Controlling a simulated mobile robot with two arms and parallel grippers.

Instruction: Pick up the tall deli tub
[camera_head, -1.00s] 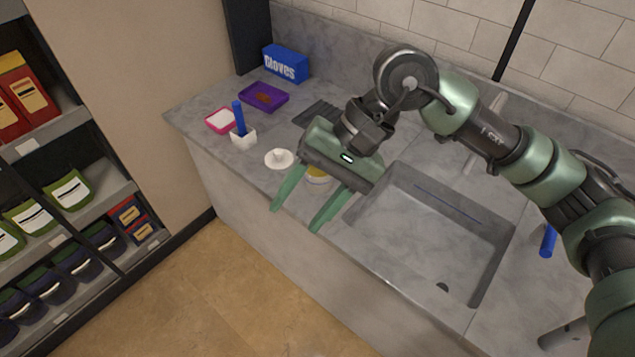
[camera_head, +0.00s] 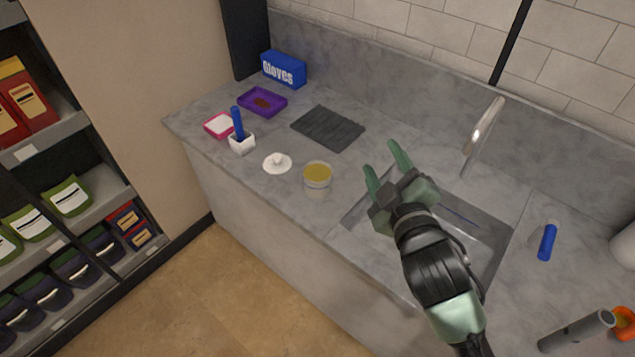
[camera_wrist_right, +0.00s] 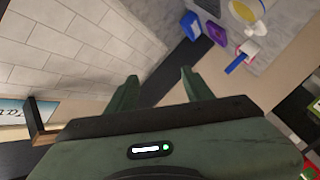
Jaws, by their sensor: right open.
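The tall deli tub (camera_head: 317,182) is a clear round tub with yellow contents, upright on the grey counter left of the sink. In the right wrist view, the tub (camera_wrist_right: 244,11) is at the top right, partly cut off by the frame edge. My right gripper (camera_head: 382,158) is open and empty above the sink's back-left part, to the right of the tub and apart from it. Its two green fingers also show in the right wrist view (camera_wrist_right: 159,78). My left gripper is not in view.
A white lid-like piece (camera_head: 277,163) lies just left of the tub. A white holder (camera_head: 242,145) with a blue stick, a purple tray (camera_head: 262,102), a black mat (camera_head: 327,128) and a gloves box (camera_head: 284,69) stand farther back. The faucet (camera_head: 484,132) rises behind the sink.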

